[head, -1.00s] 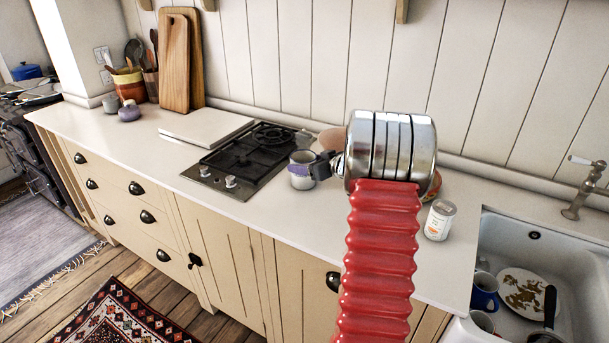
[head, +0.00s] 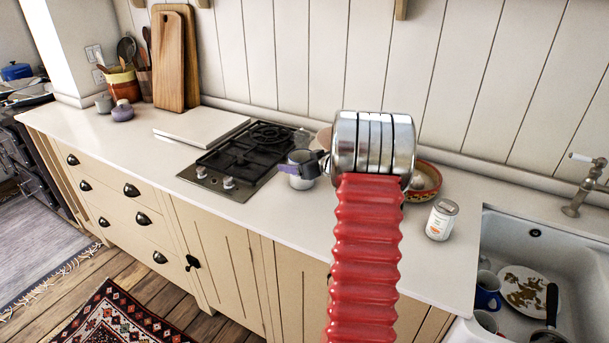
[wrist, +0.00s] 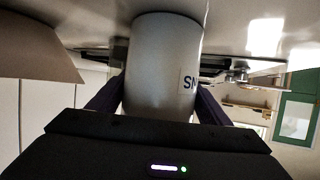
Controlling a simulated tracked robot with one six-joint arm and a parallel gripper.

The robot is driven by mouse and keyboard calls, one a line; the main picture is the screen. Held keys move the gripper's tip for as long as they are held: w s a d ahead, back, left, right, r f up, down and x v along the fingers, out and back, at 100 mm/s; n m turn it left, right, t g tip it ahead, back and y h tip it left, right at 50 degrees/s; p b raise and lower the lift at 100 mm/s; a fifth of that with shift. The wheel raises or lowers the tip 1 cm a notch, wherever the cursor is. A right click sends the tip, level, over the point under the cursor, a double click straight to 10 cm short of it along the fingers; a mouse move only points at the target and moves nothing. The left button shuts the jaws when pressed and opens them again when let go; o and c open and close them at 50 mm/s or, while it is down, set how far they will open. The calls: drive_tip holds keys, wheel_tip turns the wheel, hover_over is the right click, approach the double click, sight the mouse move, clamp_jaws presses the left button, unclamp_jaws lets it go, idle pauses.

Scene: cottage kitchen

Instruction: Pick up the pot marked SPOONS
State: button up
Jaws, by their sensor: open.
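A grey pot (head: 303,183) stands on the counter, close to the right front corner of the hob. In the wrist view, the same pot (wrist: 155,65) fills the middle, and the picture looks upside down. A white label at its edge shows only the letters "SN", which fits the end of SPOONS seen inverted; the rest is hidden. My gripper (head: 301,168) is at the pot, with a purple finger across its near left side. In the wrist view, my gripper (wrist: 157,100) is open with a finger on either side of the pot. I cannot tell whether they touch it.
The black gas hob (head: 243,158) lies just left. A patterned bowl (head: 428,178) is partly hidden behind my arm. A white can (head: 441,220) stands right of it, near the sink (head: 500,245). Bare counter (head: 250,213) lies in front of the pot.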

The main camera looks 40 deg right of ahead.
drive_tip(key=shift+c, duration=0.4)
drive_tip(key=c, duration=0.9)
drive_tip(key=shift+r, duration=0.15)
